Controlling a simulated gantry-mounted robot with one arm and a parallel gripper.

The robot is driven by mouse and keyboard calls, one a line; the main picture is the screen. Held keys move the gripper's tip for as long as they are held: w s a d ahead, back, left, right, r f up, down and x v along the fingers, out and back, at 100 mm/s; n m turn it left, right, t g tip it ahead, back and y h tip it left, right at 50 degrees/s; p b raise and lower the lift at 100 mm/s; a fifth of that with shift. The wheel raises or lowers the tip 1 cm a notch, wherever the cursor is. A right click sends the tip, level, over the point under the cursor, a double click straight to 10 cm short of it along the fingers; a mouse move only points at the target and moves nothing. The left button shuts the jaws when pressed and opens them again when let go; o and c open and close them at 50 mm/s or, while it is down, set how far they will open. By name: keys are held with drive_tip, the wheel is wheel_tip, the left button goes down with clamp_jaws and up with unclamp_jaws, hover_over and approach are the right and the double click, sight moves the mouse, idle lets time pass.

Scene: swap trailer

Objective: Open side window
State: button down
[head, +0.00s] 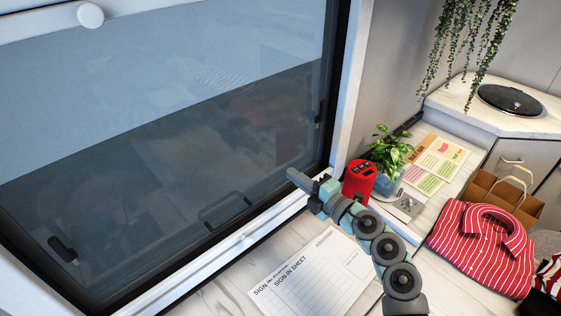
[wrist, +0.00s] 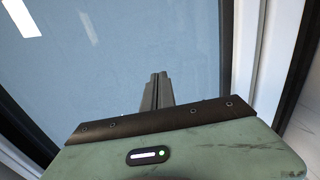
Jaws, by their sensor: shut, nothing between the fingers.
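The side window (head: 170,120) is a large pane in a black frame with a white surround, filling the left of the head view. A dark handle (head: 225,208) sits at its lower edge, with dark latches at the lower left (head: 62,249) and right side (head: 318,112). My gripper (head: 293,176) is near the window's lower right corner. In the wrist view my gripper's fingers (wrist: 157,90) are shut together and empty, with the pane (wrist: 110,55) behind them. I cannot tell whether the fingertips touch the glass or frame. The handle does not show clearly in the wrist view.
A trailing plant (head: 470,40) hangs at the upper right.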

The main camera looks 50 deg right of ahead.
sight(273, 160)
drive_tip(key=w, duration=0.2)
drive_tip(key=w+d+p, duration=0.1)
drive_tip(key=w, duration=0.2)
drive_tip(key=shift+w+d+r, duration=0.1)
drive_tip(key=shift+w+r, duration=0.05)
drive_tip(key=shift+w+f, duration=0.2)
drive_tip(key=shift+w, duration=0.2)
